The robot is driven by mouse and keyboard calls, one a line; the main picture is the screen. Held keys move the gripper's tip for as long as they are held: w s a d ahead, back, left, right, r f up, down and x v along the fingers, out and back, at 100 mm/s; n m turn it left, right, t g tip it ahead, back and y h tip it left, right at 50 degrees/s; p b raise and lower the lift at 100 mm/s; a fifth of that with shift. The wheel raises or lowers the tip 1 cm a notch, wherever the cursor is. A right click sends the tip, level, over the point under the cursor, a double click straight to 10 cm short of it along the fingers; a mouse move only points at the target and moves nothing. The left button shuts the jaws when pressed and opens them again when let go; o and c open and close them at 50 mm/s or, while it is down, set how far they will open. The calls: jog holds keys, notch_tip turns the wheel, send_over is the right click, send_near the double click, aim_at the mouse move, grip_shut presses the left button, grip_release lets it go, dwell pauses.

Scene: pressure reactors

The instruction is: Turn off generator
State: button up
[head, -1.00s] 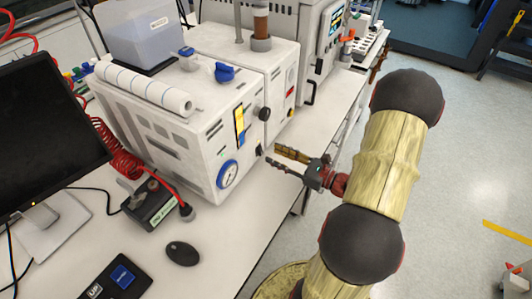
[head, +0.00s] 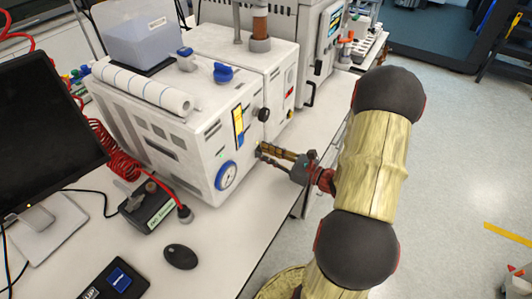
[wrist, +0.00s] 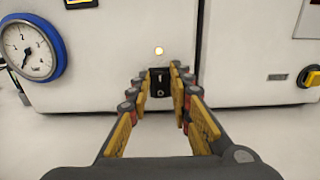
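The generator is a white box (head: 175,125) on the bench, with a blue-rimmed gauge (head: 227,175) on its front. The gauge also shows in the wrist view (wrist: 32,48). In the wrist view a black rocker switch (wrist: 160,84) sits low on the white front panel, below a lit yellowish lamp (wrist: 159,51). My gripper (wrist: 160,72) is open and empty, its two fingers on either side of the switch in the picture. In the head view my gripper (head: 260,151) reaches the lower right of the front panel. I cannot tell whether the fingertips touch it.
A black knob (head: 263,115) sticks out above my fingers. A yellow knob (wrist: 309,76) is at the right in the wrist view. A small black box (head: 147,207), a mouse (head: 181,256) and a monitor (head: 45,130) are on the bench at left. The bench before the panel is clear.

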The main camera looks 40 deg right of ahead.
grip_shut()
jog(key=shift+f, duration=0.1)
jog(key=shift+f+t+b, duration=0.15)
jog(key=shift+t+b, duration=0.15)
jog(key=shift+b, duration=0.05)
jog(key=shift+t, duration=0.3)
jog(key=shift+o, duration=2.2)
grip_release()
jog(key=shift+s+d, duration=0.1)
jog(key=shift+s, duration=0.05)
